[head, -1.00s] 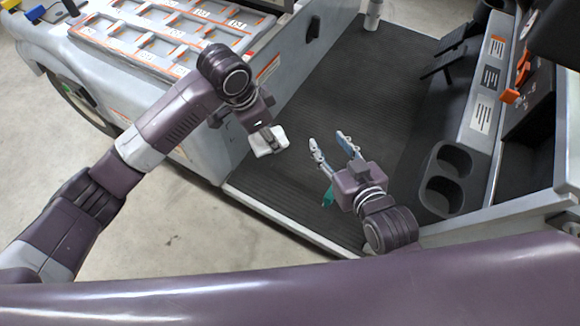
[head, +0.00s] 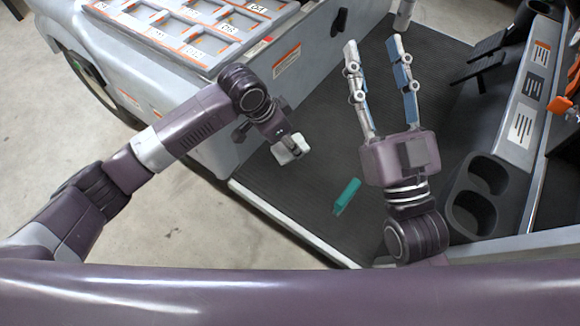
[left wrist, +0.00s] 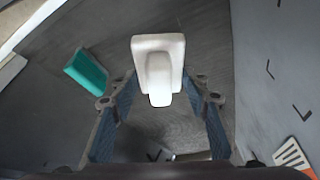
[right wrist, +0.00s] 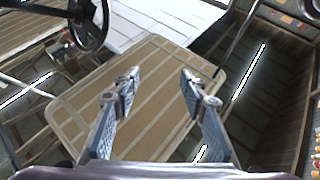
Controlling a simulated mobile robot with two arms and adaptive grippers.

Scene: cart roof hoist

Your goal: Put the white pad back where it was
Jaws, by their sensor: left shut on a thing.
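The white pad (head: 291,150) is in my left gripper (head: 288,142), over the dark ribbed cart floor near its left edge. In the left wrist view the white pad (left wrist: 158,55) sits between the two blue-lined fingers of my left gripper (left wrist: 158,88), with a raised knob towards the gripper. Whether the pad touches the floor I cannot tell. My right gripper (head: 373,44) is open and empty, raised over the cart floor with its fingers pointing up the picture. The right wrist view shows my right gripper (right wrist: 160,72) with nothing between its fingers.
A teal block (head: 346,196) lies on the cart floor (head: 310,195) between the arms; it also shows in the left wrist view (left wrist: 86,71). A cup holder (head: 477,197) stands at right, a labelled tray (head: 185,35) at upper left. The right wrist view shows a tan slatted panel (right wrist: 140,95) and steering wheel (right wrist: 88,22).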

